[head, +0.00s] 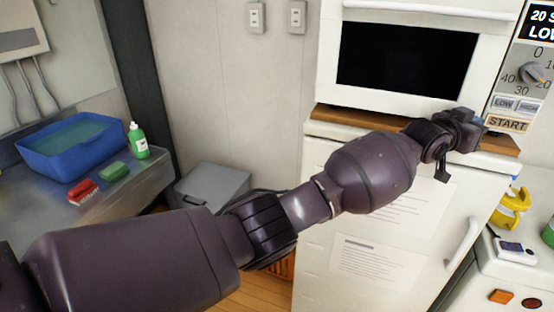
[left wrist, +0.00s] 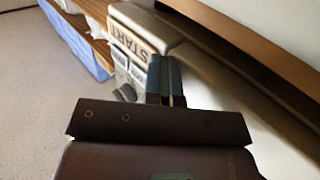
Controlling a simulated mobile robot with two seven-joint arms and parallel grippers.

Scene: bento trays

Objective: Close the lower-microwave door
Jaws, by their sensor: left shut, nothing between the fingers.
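The lower microwave is white, with a dark window in its door (head: 405,62), at the upper right of the head view. Its control panel (head: 525,78) has a dial, LOW and HIGH buttons and a START button. The door looks flush or nearly flush with the panel; I cannot tell if it is latched. My left gripper (head: 476,130) is at the door's lower right corner, beside the START button. In the left wrist view the gripper fingers (left wrist: 166,80) are together and empty, close to the START label (left wrist: 128,42). Contact with the door is unclear.
The microwave stands on a wooden board (head: 345,118) above a white fridge (head: 325,200) with papers on it. A counter (head: 150,180) at left holds a blue basin (head: 60,165), a green bottle (head: 138,143) and sponges. A yellow object (head: 510,210) is at right.

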